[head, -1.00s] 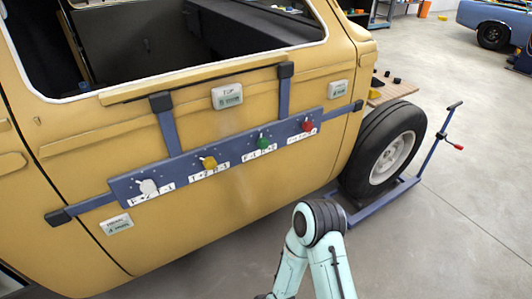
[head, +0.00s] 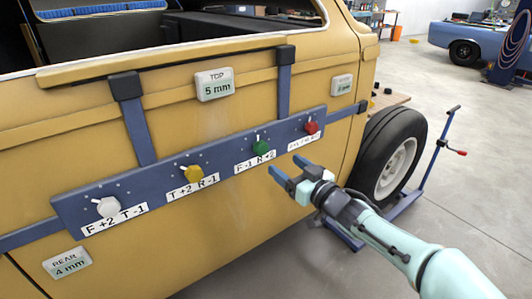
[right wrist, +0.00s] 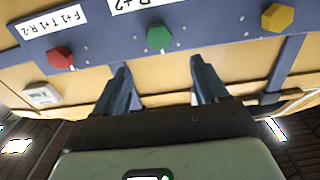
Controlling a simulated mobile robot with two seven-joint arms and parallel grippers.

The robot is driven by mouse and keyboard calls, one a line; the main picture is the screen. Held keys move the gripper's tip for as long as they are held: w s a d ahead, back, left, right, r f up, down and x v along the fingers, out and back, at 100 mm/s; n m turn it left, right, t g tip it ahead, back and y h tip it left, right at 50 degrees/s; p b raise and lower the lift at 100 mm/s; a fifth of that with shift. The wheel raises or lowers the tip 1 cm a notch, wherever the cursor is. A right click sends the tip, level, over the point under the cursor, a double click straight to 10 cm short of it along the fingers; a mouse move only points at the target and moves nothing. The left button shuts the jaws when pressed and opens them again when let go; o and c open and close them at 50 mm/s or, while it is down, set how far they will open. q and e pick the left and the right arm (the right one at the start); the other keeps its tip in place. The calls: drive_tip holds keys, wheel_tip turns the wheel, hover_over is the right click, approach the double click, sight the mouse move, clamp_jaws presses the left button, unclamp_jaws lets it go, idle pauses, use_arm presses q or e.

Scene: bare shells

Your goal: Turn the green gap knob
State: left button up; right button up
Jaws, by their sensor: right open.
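The green gap knob (head: 261,148) sits on the blue panel bar (head: 220,158) fixed across the yellow car body, above a label that seems to read F-1 R+2. My right gripper (head: 287,171) is open and empty, a little below and to the right of the green knob, apart from it. In the right wrist view the green knob (right wrist: 159,37) shows beyond the gap between the two blue fingers (right wrist: 160,82). My left gripper is not in view.
On the same bar are a white knob (head: 108,207), a yellow knob (head: 192,173) and a red knob (head: 312,127). Displays include TOP 5 mm (head: 214,84) and REAR 4 mm (head: 67,262). A wheel (head: 388,157) on a blue stand is at the right.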

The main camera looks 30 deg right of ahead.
sight(263, 149)
drive_tip(key=w, duration=0.3)
drive_tip(key=w+b, duration=0.1)
drive_tip(key=w, duration=0.5)
drive_tip(key=shift+w+a+f, duration=0.15)
drive_tip(key=shift+w+a, duration=0.2)
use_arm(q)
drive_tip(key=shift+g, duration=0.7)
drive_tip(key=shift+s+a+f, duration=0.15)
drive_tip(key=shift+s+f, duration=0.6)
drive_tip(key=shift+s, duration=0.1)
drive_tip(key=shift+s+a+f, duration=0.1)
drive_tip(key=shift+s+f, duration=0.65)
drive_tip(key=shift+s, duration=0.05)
use_arm(e)
drive_tip(key=shift+w, duration=0.55)
drive_tip(key=c, duration=1)
